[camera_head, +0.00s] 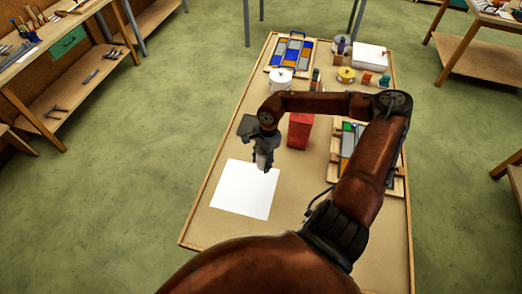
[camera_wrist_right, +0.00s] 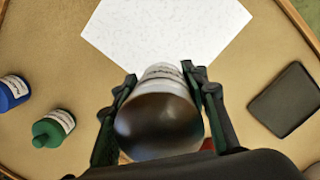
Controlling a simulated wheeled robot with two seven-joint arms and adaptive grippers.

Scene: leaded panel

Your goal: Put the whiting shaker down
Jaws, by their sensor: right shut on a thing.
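My right gripper (camera_head: 264,164) is shut on the whiting shaker (camera_head: 261,159), near the far edge of a white sheet of paper (camera_head: 245,191). In the right wrist view the shaker (camera_wrist_right: 158,122) sits between both fingers of the gripper (camera_wrist_right: 160,100), its rounded dark end toward the camera and a pale labelled body beyond. The sheet (camera_wrist_right: 165,30) lies flat past it. Whether the shaker touches the table is hard to tell. My left gripper is not in view.
A dark flat pad (camera_head: 246,126) and a red box (camera_head: 299,131) are close to the gripper. A wooden rack (camera_head: 336,181) stands right. In the wrist view, a blue bottle (camera_wrist_right: 13,92) and a green bottle (camera_wrist_right: 50,129) are left. The bench's near left (camera_head: 205,228) is bare.

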